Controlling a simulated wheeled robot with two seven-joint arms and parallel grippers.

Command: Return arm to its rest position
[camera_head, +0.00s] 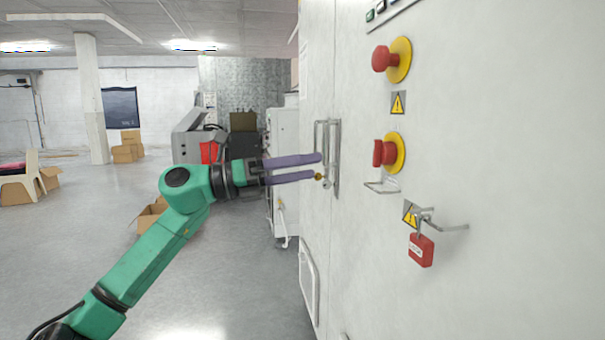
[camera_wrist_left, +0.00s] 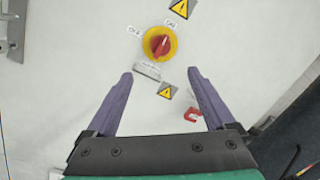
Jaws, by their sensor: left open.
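My left arm (camera_head: 150,255) is green and reaches from the lower left toward the white machine. My left gripper (camera_head: 317,167) has purple fingers and is open with nothing between them. In the head view its tips lie close to a metal handle on the machine; I cannot tell whether they touch it. In the left wrist view the open fingers (camera_wrist_left: 160,74) point at the white panel, below a red rotary switch (camera_wrist_left: 159,43) on a yellow disc. My right gripper is not in view.
The white machine panel (camera_head: 465,130) fills the right side. It carries red buttons (camera_head: 385,152) on yellow discs, a metal handle (camera_head: 336,150), a red padlock (camera_head: 421,250) and wire guards. The grey floor (camera_head: 240,290) at left is open, with cardboard boxes (camera_head: 124,153) farther back.

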